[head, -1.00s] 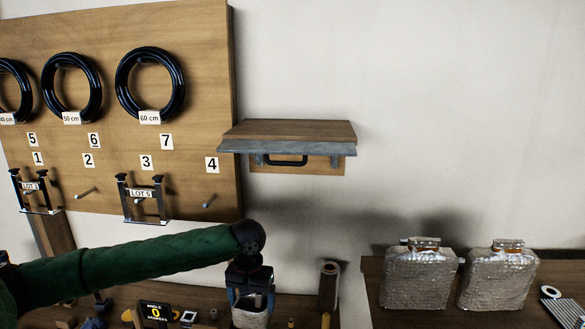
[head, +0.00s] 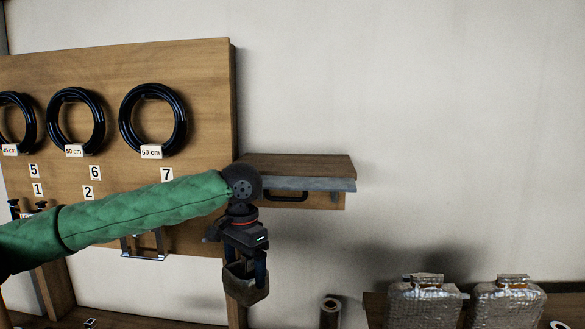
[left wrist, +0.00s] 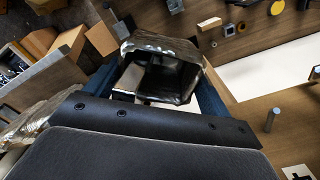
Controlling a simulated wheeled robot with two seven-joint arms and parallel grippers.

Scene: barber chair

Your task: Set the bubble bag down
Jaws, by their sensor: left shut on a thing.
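My left gripper (head: 245,268) points down and is shut on a small bubble bag (head: 244,289). The bag hangs in front of the board's right edge, below the wall shelf and clear of any surface I can see. In the left wrist view the bag (left wrist: 158,45) sits between the blue fingers, silvery, with its open mouth and dark inside showing. My right gripper is not in view.
A wooden wall shelf (head: 300,167) with a dark handle is just right of my left wrist. Two large silvery wrapped packages (head: 424,303) (head: 508,304) stand on the right table. A roll (head: 331,310) stands between. The pegboard (head: 205,70) holds black hose coils.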

